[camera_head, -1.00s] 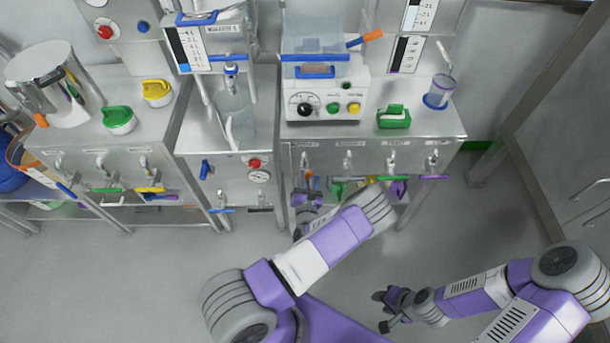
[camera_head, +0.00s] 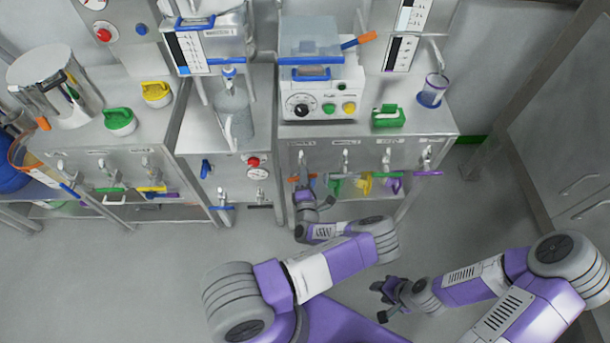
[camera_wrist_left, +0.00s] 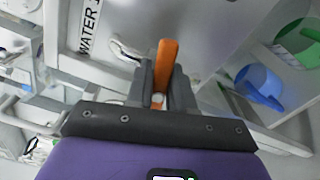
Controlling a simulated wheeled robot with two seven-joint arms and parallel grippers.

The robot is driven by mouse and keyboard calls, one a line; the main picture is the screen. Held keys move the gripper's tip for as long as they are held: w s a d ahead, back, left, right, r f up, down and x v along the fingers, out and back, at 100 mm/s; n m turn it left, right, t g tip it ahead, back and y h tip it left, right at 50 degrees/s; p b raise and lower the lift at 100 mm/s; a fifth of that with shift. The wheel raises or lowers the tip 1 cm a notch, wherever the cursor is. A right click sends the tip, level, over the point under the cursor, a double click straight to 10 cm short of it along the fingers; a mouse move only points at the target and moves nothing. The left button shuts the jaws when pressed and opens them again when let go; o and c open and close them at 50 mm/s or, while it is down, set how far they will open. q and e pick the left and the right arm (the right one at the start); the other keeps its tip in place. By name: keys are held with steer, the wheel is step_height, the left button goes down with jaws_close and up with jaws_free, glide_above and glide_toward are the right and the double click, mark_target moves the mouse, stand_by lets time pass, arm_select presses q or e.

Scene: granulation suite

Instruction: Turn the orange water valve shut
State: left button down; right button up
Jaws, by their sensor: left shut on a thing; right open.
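The orange water valve handle (camera_head: 311,177) is on the front of the middle-right steel cabinet, below its tap. My left gripper (camera_head: 303,188) is at this handle and partly covers it. In the left wrist view the orange handle (camera_wrist_left: 166,62) stands between the fingers of my left gripper (camera_wrist_left: 160,85), which are shut on it. Its far end sticks out past the fingertips. A label reading "WATER" shows beside it in that view. My right gripper (camera_head: 383,300) is open and empty, low over the floor and away from the cabinet.
To the right of the orange handle are a green handle (camera_head: 350,176) and a purple handle (camera_head: 427,173) on the same front. A blue handle (camera_head: 221,208) is on the cabinet to the left. The floor (camera_head: 130,285) in front is clear.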

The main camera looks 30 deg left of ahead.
arm_select(q)
steer(key=shift+f+m, duration=0.25)
steer(key=shift+m, duration=1.35)
steer(key=shift+s, duration=0.1)
steer(key=c, duration=1)
jaws_free()
steer(key=shift+d+r, duration=0.1)
steer(key=p+v, duration=0.2)
steer(key=v, duration=0.5)
steer(key=shift+s, duration=0.25)
